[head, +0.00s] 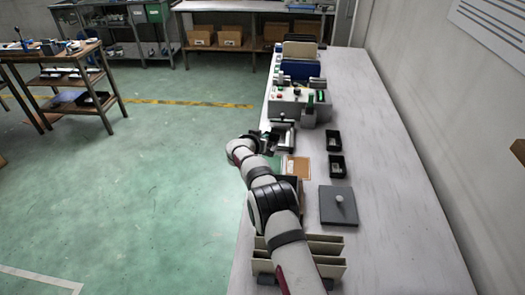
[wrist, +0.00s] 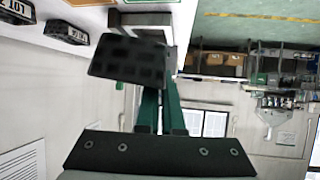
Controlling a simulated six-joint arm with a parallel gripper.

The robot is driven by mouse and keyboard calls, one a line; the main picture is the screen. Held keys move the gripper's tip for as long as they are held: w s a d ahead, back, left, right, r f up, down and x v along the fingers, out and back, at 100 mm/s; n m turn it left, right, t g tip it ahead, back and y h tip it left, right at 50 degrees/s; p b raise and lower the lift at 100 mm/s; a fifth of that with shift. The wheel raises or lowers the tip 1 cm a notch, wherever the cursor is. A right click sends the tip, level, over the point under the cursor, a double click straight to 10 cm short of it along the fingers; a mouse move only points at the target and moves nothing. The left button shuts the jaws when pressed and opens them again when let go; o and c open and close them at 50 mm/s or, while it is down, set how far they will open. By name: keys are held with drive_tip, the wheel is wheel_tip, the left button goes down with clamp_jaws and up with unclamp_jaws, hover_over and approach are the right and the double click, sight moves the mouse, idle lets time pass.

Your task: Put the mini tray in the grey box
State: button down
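The mini tray (wrist: 125,62) is a small dark tray with rows of shallow pockets. In the wrist view it sits tilted at the tips of my gripper's green fingers, which are closed on its edge. My gripper (head: 264,141) is at the left edge of the bench in the head view, where the tray is too small to make out clearly. The grey box (head: 289,140) is just right of my gripper, in front of the control unit. A grey-rimmed shape behind the tray in the wrist view may be this box, partly hidden.
Two black labelled bins (head: 334,141) stand right of the box and also show in the wrist view (wrist: 66,32). A grey plate with a knob (head: 338,207) lies nearer. The control unit (head: 299,103) stands behind the box. The bench's right side is clear.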

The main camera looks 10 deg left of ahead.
drive_tip(key=s+d+r+y, duration=0.1)
drive_tip(key=s+d+r, duration=0.2)
drive_tip(key=d+r, duration=0.6)
drive_tip(key=s+d+r, duration=0.4)
drive_tip(key=d+r, duration=0.5)
drive_tip(key=s+d+r+n, duration=0.1)
drive_tip(key=s+d+r, duration=0.1)
drive_tip(key=s, duration=0.6)
drive_tip(key=s+d+r+y, duration=0.1)
drive_tip(key=s+d+r, duration=0.15)
drive_tip(key=s, duration=0.65)
drive_tip(key=s+d+r+n, duration=0.1)
drive_tip(key=s+d, duration=0.2)
drive_tip(key=s, duration=0.5)
drive_tip(key=w+a+f+n+y, duration=0.1)
drive_tip(key=w+a+f, duration=0.2)
drive_tip(key=w+a, duration=0.4)
drive_tip(key=w+a+f+n+y, duration=0.1)
drive_tip(key=w+a+f+n, duration=0.15)
drive_tip(key=w+a, duration=0.45)
drive_tip(key=shift+w+a+f+m+h, duration=0.4)
drive_tip(key=shift+a+f, duration=0.55)
drive_tip(key=shift+f, duration=2.75)
drive_tip(key=shift+w+a+f+m+h, duration=0.4)
drive_tip(key=shift+a+f, duration=0.55)
drive_tip(key=shift+f, duration=2.8)
drive_tip(key=shift+w+a+f+m+h, duration=0.4)
drive_tip(key=shift+a+f, duration=0.55)
drive_tip(key=shift+f, duration=2.75)
drive_tip(key=shift+s, duration=0.15)
